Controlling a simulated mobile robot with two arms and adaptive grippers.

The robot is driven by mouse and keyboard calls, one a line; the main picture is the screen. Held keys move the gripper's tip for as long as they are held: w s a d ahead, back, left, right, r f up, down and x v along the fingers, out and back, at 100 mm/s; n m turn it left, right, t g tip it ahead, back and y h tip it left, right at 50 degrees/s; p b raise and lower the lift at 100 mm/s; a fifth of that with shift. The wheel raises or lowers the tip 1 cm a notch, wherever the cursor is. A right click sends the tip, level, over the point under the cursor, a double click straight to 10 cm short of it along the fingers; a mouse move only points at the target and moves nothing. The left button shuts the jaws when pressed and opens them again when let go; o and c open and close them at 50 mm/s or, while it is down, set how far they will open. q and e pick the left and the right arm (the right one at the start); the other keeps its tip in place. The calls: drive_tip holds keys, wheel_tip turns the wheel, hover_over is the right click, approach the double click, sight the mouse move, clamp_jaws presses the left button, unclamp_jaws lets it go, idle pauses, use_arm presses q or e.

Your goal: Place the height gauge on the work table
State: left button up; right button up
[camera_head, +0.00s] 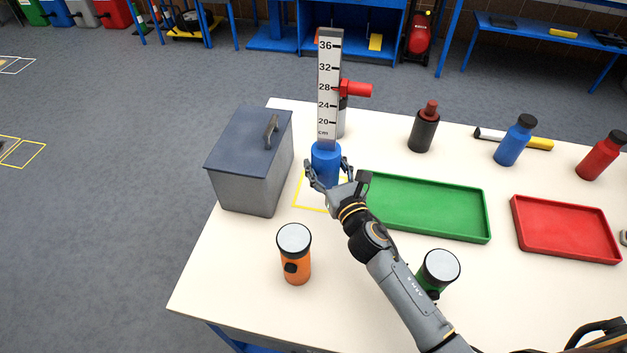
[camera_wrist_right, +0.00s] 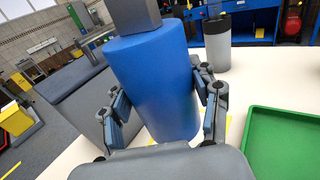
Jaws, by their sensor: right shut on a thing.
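The height gauge has a blue cylindrical base (camera_head: 326,160) and a tall white scale (camera_head: 330,85) marked in cm. It stands upright at a yellow square outline (camera_head: 310,207) on the white work table (camera_head: 230,275). My right gripper (camera_head: 328,180) is shut on the blue base, with fingers on both sides. In the right wrist view the base (camera_wrist_right: 155,85) fills the space between the fingers. Its lower edge is close to the table top; I cannot tell whether it touches. My left gripper is not in view.
A green tray (camera_head: 430,205) lies to the right. An orange lamp (camera_head: 296,262) and a green one (camera_head: 437,270) stand in front. A red tray (camera_head: 565,230) is farther right.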

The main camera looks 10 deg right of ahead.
drive_tip(key=w+f+b, duration=0.2)
drive_tip(key=f+b, duration=0.1)
drive_tip(key=w+a+f+b, duration=0.1)
drive_tip(key=w+f+b, duration=0.1)
drive_tip(key=f+b, duration=0.1)
drive_tip(key=w+a+f+b, duration=0.1)
drive_tip(key=w+f+b, duration=0.1)
drive_tip(key=f+b, duration=0.1)
drive_tip(key=shift+f, duration=0.2)
drive_tip(key=shift+s, duration=0.1)
drive_tip(key=shift+f+b, duration=0.15)
drive_tip(key=shift+b, duration=0.15)
drive_tip(key=o, duration=1.5)
drive_tip(key=shift+c, duration=0.2)
